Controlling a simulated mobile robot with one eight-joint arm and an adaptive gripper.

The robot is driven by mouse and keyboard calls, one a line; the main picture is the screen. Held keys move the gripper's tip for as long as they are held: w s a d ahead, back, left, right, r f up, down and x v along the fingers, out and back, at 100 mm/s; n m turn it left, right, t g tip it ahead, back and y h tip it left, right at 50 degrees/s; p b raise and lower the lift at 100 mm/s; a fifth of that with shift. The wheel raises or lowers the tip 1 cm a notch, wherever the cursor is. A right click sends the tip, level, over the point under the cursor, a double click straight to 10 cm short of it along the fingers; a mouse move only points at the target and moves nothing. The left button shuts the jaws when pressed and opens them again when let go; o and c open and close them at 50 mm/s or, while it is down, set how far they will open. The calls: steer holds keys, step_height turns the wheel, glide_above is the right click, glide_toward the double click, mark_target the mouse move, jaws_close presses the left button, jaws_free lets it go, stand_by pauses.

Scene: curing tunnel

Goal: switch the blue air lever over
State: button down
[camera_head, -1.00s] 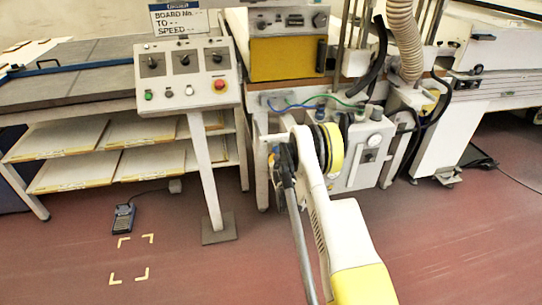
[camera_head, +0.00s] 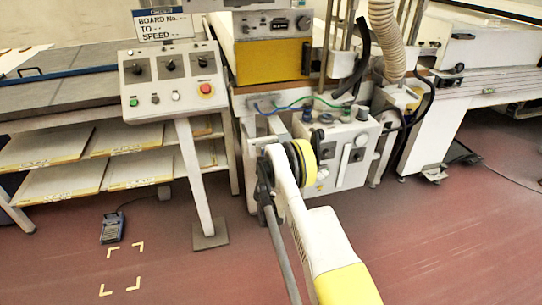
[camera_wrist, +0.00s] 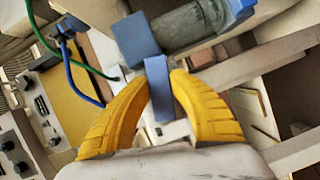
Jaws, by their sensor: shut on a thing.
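The blue lever (camera_wrist: 159,98) is a flat blue bar in the middle of the wrist view. My gripper (camera_wrist: 162,82) has its two yellow ribbed fingers on either side of the bar and is shut on it. The bar's lower end shows between the fingers. A blue block (camera_wrist: 136,40) sits at its upper left, beside a grey, partly clear cylinder (camera_wrist: 190,27). In the head view my own arm hides the fingers and the lever cannot be made out.
A green hose (camera_wrist: 48,42) and a blue hose (camera_wrist: 68,70) run left of my fingers. In the head view, a white box with a gauge (camera_head: 345,155) stands behind my arm. A control panel on a post (camera_head: 171,78) stands to the left. The floor in front is mostly clear.

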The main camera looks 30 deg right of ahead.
steer(key=shift+d+r+n+t+h, duration=0.15)
steer(key=shift+r+n+h, duration=0.1)
steer(key=shift+n, duration=0.25)
steer(key=shift+a+r+n+t+h, duration=0.15)
steer(key=shift+n+h, duration=0.1)
steer(key=shift+n, duration=0.25)
steer(key=shift+d, duration=0.1)
steer(key=c, duration=1.2)
jaws_free()
